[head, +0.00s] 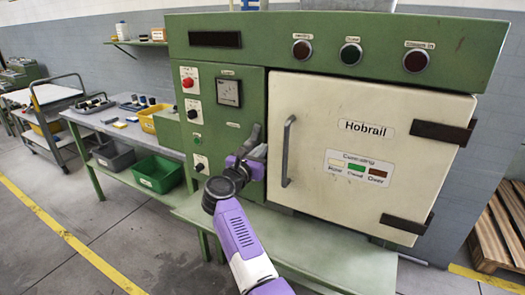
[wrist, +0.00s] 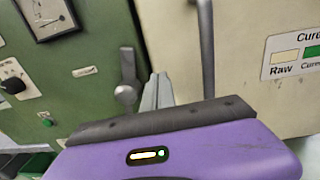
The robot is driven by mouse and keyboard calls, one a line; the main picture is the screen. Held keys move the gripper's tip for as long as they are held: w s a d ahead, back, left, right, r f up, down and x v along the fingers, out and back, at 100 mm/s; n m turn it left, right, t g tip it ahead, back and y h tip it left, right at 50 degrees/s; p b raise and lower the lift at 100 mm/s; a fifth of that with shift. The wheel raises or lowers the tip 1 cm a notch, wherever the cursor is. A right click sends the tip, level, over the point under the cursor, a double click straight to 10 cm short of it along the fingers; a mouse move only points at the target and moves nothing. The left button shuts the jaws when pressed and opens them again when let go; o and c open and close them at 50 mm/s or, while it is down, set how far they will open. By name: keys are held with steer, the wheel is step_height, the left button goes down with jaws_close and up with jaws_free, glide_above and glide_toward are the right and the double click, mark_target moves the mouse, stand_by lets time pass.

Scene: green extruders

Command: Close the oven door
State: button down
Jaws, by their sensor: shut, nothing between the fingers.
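The oven door (head: 350,110) is a cream panel labelled Hobrail, hinged on its right side, with a vertical grey bar handle (head: 288,150) near its left edge. The door (wrist: 235,95) lies against or very near the green oven body (head: 185,60); I cannot tell whether it is fully shut. A grey latch lever (wrist: 127,80) stands upright on the green panel left of the door. My gripper (head: 258,152) is shut and empty, in front of the seam between panel and door. In the wrist view its fingertips (wrist: 159,77) sit between the lever and the handle (wrist: 206,60).
A green bench top (head: 330,265) lies below the oven. Knobs, a red button (head: 188,83) and a gauge (head: 228,92) are on the left panel. A side table with bins (head: 158,173) stands left, and wooden pallets (head: 500,230) lie right. Open floor (head: 50,255) is front left.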

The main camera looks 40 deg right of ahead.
steer(key=b+v, duration=0.1)
steer(key=v, duration=0.8)
steer(key=shift+w+a+f, duration=0.15)
steer(key=shift+a, duration=0.25)
